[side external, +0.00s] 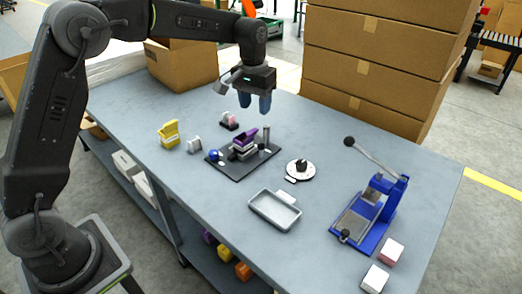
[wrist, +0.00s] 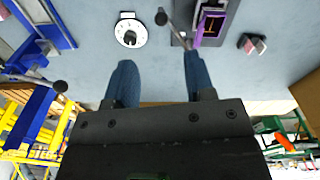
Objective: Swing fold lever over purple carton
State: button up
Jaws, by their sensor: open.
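The purple carton (side external: 243,140) sits in a grey holder on a dark base plate (side external: 229,171) mid-table, with a purple flap raised. The carton also shows at the top of the wrist view (wrist: 212,28). A grey upright rod (side external: 266,137) stands at the plate's back right corner; its rounded end shows in the wrist view (wrist: 161,18). I cannot tell surely whether this rod is the fold lever. A blue ball (side external: 213,154) sits at the plate's left. My gripper (side external: 256,109) is open and empty, above the table behind the plate, apart from rod and carton.
A white dial (side external: 300,170) and grey tray (side external: 275,208) lie right of the plate. A blue lever press (side external: 370,210) stands further right. A yellow piece (side external: 169,134), a small grey piece (side external: 194,144) and a pink-topped piece (side external: 229,121) stand left and behind. Stacked cardboard boxes (side external: 380,60) rise behind the table.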

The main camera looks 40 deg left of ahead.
aim_at(261, 149)
jog(key=shift+g, duration=0.3)
jog(key=f, duration=0.5)
jog(key=w+f, duration=0.1)
jog(key=f, duration=0.5)
jog(key=w+f, duration=0.1)
jog(key=f, duration=0.5)
jog(key=shift+w+a, duration=0.1)
jog(key=shift+w, duration=0.1)
jog(key=shift+c, duration=0.4)
jog(key=shift+r, duration=0.1)
grip_shut()
